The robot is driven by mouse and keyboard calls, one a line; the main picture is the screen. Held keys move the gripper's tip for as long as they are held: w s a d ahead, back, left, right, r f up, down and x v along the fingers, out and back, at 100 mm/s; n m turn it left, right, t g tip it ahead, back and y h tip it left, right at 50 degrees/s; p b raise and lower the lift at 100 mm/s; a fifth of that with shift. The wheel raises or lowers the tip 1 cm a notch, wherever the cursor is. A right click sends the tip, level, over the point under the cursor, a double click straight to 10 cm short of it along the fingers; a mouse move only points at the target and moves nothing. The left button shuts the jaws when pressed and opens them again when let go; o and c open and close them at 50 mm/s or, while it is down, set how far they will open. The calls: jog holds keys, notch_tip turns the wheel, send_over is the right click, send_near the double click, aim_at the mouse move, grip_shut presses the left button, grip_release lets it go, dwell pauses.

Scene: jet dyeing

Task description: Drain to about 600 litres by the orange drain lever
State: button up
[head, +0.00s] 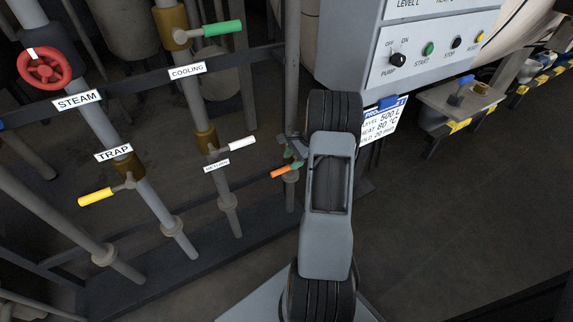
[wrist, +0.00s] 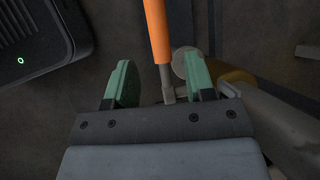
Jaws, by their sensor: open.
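The orange drain lever (head: 281,171) sticks out left of my gripper (head: 294,153) in the head view, low by the pipes. In the wrist view the orange lever (wrist: 157,30) runs down from the top edge, and its grey stem ends between the two green fingers of my gripper (wrist: 161,78). The fingers are apart, one on each side of the lever line, and hold nothing. I cannot tell whether the lever is at finger depth. The level display (head: 409,4) is cut off at the top, so its reading is hidden.
Nearby are a white return lever (head: 241,144), yellow trap lever (head: 96,198), green cooling lever (head: 222,28) and red steam wheel (head: 44,65). A card (head: 379,121) reads level 500 L. The pump panel (head: 435,50) stands upper right.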

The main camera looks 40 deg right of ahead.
jog(key=p+v, duration=0.1)
jog(key=v, duration=0.6)
jog(key=shift+d+r+p, duration=0.2)
jog(key=shift+r+p, duration=0.05)
jog(key=shift+p, duration=0.15)
jog(key=shift+s, duration=0.15)
